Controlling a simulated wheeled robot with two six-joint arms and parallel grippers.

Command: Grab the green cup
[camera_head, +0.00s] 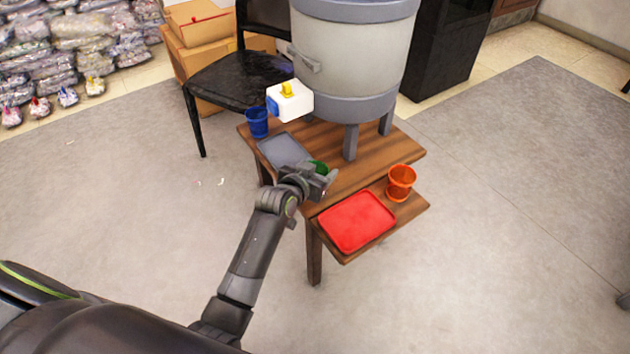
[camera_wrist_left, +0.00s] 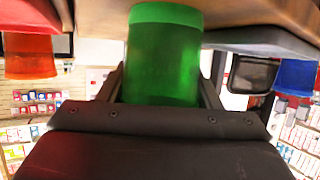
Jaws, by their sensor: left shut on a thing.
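The green cup (camera_head: 319,167) is at the front edge of the wooden table (camera_head: 375,152) in the head view, mostly hidden by my left gripper (camera_head: 318,180). In the left wrist view the green cup (camera_wrist_left: 163,58) fills the space between the two fingers of my left gripper (camera_wrist_left: 162,88). The gripper is shut on it, with a finger at each side. I cannot tell whether the cup still touches the table. My right gripper is in neither view.
A grey tray (camera_head: 284,150) and a blue cup (camera_head: 257,122) are left of the gripper. A red tray (camera_head: 357,221) and an orange cup (camera_head: 401,183) are on the lower shelf at right. A large grey tank (camera_head: 350,60) stands on the table behind. A black chair (camera_head: 238,77) is behind left.

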